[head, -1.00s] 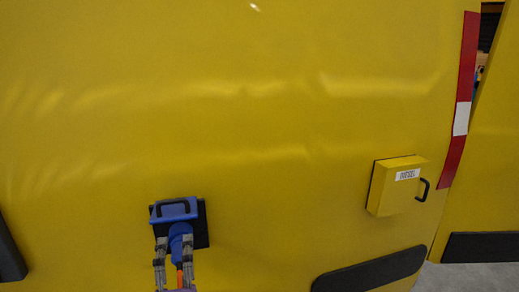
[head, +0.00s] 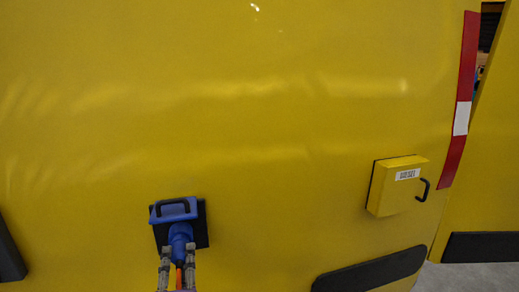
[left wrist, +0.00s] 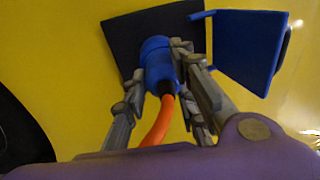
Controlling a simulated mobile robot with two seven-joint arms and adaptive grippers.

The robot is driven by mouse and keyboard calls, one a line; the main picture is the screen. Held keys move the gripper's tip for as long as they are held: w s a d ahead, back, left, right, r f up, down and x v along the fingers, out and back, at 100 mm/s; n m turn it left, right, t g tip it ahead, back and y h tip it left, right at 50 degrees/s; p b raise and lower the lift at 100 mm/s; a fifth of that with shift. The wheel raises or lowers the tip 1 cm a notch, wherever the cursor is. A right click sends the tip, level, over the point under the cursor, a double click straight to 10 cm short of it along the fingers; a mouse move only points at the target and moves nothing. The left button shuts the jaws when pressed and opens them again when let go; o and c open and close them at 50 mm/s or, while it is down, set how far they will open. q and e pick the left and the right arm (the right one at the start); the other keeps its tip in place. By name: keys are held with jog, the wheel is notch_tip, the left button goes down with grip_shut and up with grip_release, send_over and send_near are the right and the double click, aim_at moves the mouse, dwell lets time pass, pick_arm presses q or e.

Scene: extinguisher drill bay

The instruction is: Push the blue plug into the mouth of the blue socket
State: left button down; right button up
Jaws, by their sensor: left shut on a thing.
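The blue plug (head: 179,240) points at the black backing plate (head: 201,228) on the yellow panel, with an orange cable (left wrist: 158,122) leaving its rear. My left gripper (head: 178,254) is shut on the plug, one finger on each side; this also shows in the left wrist view (left wrist: 158,70). The blue socket's lid (head: 172,210) stands open above the plug and has a black handle. In the left wrist view the lid (left wrist: 245,45) is to the right of the plug. The plug's front hides the socket's mouth, so I cannot tell how deep it sits. My right gripper is not in view.
A yellow box with a label and black handle (head: 396,188) sticks out from the panel at the right. A dark pad (head: 370,270) lies below it. A red and white strip (head: 459,118) runs along the panel's right edge. The panel between socket and box is bare.

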pick_arm(q)
jog(key=shift+s+d+r, duration=0.1)
jog(key=shift+s+d, duration=0.1)
jog(key=shift+s, duration=0.5)
jog(key=shift+s+d, duration=0.15)
jog(key=shift+s, duration=0.7)
jog(key=shift+s+d, duration=0.1)
jog(key=shift+s, duration=0.45)
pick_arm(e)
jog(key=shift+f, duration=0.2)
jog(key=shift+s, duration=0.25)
